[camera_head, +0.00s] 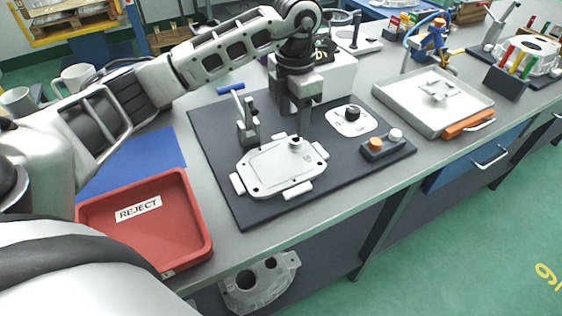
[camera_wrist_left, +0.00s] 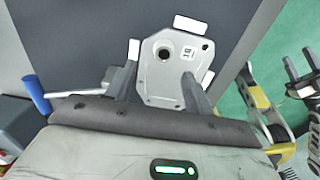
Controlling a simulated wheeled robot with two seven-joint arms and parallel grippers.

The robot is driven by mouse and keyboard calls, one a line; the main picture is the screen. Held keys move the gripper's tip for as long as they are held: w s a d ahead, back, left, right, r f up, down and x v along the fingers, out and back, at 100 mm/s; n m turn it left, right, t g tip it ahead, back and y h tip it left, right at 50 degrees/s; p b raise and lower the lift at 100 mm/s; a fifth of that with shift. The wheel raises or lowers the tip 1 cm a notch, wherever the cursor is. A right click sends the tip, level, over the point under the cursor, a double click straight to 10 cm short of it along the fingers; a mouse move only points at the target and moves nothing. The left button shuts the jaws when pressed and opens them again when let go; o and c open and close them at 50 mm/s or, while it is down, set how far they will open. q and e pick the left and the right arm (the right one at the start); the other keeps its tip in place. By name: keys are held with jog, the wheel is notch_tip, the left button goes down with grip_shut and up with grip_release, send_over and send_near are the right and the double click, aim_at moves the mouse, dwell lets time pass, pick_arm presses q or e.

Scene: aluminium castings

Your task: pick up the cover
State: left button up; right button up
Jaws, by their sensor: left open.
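The cover (camera_head: 280,170) is a flat, light grey casting with a round boss and small holes. It lies on the dark mat (camera_head: 225,160) among several white blocks at its edges. My left gripper (camera_head: 294,108) points down above the cover's far side, open, with no part between its fingers. In the left wrist view, the cover (camera_wrist_left: 168,75) shows between and beyond the two fingers (camera_wrist_left: 158,90), with its hole and a small label visible. A gap to the cover seems to remain, but its size is hard to tell. My right gripper is not seen in the head view.
A clamp with a blue handle (camera_head: 243,117) stands close left of the cover. A button box (camera_head: 385,147) and a white plate with a black knob (camera_head: 351,120) are to the right. A red REJECT tray (camera_head: 190,232) is at front left, and a grey tray (camera_head: 410,108) at right.

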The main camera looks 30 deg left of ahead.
aim_at(294, 136)
pick_arm(q)
jog(key=f, duration=0.3)
jog(key=f+p, duration=0.1)
jog(key=f, duration=0.1)
jog(key=shift+d+f, duration=0.25)
jog(key=shift+f, duration=0.05)
jog(key=shift+c, duration=0.3)
jog(key=shift+r, duration=0.1)
grip_shut()
